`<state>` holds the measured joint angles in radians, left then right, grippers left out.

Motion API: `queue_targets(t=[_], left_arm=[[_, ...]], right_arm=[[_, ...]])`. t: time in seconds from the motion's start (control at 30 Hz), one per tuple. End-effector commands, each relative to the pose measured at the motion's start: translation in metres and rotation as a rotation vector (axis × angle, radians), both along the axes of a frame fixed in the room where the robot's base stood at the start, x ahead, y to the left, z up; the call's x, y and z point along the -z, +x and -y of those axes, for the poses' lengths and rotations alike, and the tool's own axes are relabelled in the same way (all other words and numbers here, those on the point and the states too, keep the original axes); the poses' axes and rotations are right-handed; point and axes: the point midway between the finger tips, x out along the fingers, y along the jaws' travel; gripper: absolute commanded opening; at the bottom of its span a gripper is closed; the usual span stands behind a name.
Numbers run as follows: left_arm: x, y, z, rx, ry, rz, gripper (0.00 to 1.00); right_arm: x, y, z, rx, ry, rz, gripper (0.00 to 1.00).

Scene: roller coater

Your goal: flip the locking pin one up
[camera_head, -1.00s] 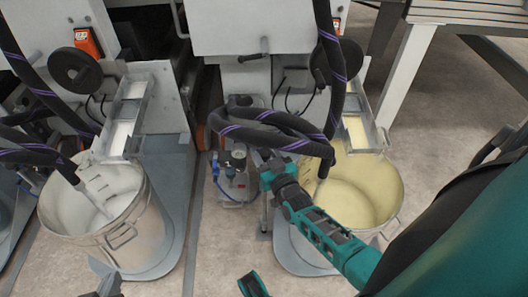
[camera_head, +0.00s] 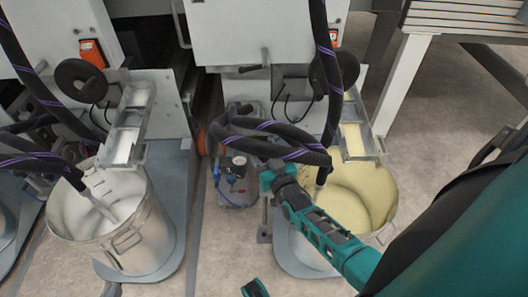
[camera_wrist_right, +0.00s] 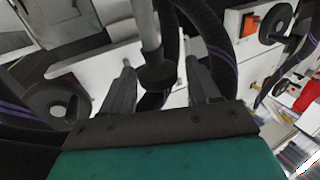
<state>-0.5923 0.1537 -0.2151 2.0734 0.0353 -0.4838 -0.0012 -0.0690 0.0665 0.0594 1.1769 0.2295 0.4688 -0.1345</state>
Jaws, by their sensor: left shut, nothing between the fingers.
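My right arm reaches in from the right in the head view, its end beside the looped black hoses; the hoses hide the right gripper's fingers there. In the right wrist view, my right gripper (camera_wrist_right: 160,88) has its fingers apart. A grey rod (camera_wrist_right: 149,28) with a dark round end (camera_wrist_right: 156,77) shows between them, and I cannot tell whether they touch it. I cannot tell whether this rod is the locking pin; no other pin stands out. My left gripper (camera_head: 111,289) is shut and empty, mostly cut off at the bottom left edge.
Looped black hoses (camera_head: 262,125) hang between a left metal bucket (camera_head: 137,243) of white liquid and a right bucket (camera_head: 384,232) of yellow liquid. A small pump with a gauge (camera_head: 239,161) stands between them. Black handwheels (camera_head: 82,82) sit on the machine panels.

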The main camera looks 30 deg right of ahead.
Motion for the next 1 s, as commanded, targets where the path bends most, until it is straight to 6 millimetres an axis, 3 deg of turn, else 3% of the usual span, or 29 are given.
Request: queue_targets(t=[0.27, 0.7, 1.0], left_arm=[[-0.004, 0.000, 0.001, 0.001, -0.001, 0.001, 0.00], [-0.025, 0.000, 0.001, -0.002, -0.004, 0.003, 0.00], [-0.028, 0.000, 0.001, -0.005, -0.006, 0.002, 0.00]], right_arm=[[0.001, -0.010, -0.002, 0.000, 0.000, -0.006, 0.61], [0.000, -0.099, -0.015, 0.000, 0.002, -0.006, 0.61], [0.001, -0.127, -0.020, 0.000, 0.000, -0.002, 0.61]])
